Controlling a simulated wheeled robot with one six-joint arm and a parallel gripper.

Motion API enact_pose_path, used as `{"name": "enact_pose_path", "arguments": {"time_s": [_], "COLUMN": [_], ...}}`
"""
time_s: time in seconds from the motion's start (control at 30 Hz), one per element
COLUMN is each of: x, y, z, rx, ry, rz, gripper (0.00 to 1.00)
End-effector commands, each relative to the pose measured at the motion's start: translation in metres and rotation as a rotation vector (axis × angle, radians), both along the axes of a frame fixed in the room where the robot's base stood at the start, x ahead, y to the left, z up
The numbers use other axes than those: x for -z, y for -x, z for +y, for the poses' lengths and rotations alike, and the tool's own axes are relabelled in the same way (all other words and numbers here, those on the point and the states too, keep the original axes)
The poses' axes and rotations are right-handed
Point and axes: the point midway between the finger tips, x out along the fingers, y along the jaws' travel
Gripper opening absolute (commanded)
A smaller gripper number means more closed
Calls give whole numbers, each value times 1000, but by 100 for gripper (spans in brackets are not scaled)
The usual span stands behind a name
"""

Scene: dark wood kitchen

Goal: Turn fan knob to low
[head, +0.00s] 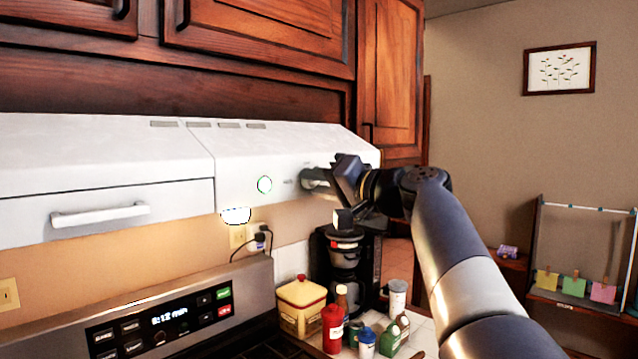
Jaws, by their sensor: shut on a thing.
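The white range hood (250,160) hangs under the wooden cabinets. My gripper (328,183) comes in from the right and is shut on the fan knob at the hood's right end. The setting the knob points to cannot be read here. A small faint label sits just left of the knob.
The stove panel (160,318) is at the lower left. Wooden cabinets (260,35) are close above the hood. Open space lies to the right.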

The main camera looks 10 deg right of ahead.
Motion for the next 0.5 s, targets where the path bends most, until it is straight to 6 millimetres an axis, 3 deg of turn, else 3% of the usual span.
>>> {"name": "enact_pose_path", "arguments": {"time_s": [0.33,0.37,0.5], "x": [-1,-1,-1], "y": [0,0,0], "z": [0,0,0], "rx": [1,2,2], "ry": [-1,-1,-1], "rz": [-2,-2,-1], "gripper": [8,33,45]}}
